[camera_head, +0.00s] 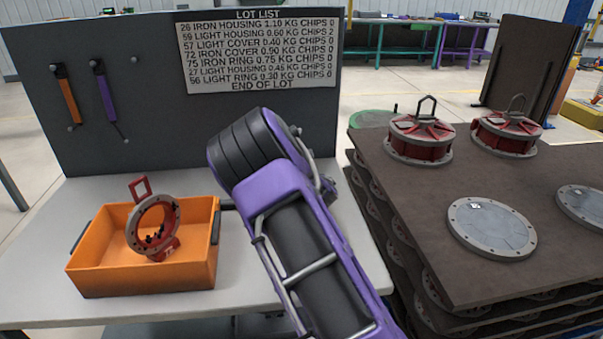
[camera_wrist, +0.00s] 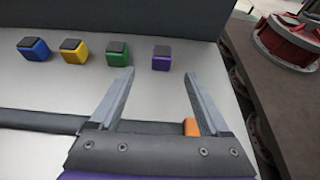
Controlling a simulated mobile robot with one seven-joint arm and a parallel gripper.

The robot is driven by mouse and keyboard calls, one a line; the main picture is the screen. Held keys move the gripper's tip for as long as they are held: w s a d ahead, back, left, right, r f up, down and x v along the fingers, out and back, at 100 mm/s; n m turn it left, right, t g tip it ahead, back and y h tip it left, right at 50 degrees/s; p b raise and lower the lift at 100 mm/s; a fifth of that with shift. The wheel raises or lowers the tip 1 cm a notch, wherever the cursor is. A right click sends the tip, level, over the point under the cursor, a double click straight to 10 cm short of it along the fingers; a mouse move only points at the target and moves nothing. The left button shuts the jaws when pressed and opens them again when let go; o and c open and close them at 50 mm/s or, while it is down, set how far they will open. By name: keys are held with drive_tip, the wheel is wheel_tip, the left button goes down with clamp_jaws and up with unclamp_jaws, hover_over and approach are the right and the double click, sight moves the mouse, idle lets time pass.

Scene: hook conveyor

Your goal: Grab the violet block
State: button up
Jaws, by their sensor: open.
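The violet block (camera_wrist: 161,59), a small cube with a dark top, sits on the pale table in the wrist view. It is the rightmost in a row of blocks near the dark back panel. My gripper (camera_wrist: 158,75) is open and empty, its two fingers pointing toward the row. The violet block lies beyond the fingertips, between their lines; I cannot tell whether they touch it, but it looks apart. In the head view my purple arm (camera_head: 285,220) reaches over the table and hides the blocks and the gripper.
Green (camera_wrist: 117,53), yellow (camera_wrist: 74,50) and blue (camera_wrist: 34,49) blocks stand left of the violet one. An orange bin (camera_head: 150,280) holding a red ring part (camera_head: 155,225) stands on the table's left. A brown stack (camera_head: 430,215) with red housings (camera_head: 421,140) stands at right.

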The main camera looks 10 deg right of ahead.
drive_tip(key=x, duration=0.5)
drive_tip(key=shift+w, duration=0.2)
drive_tip(key=shift+d+x, duration=0.2)
drive_tip(key=shift+x, duration=2.45)
drive_tip(key=shift+c, duration=0.2)
clamp_jaws()
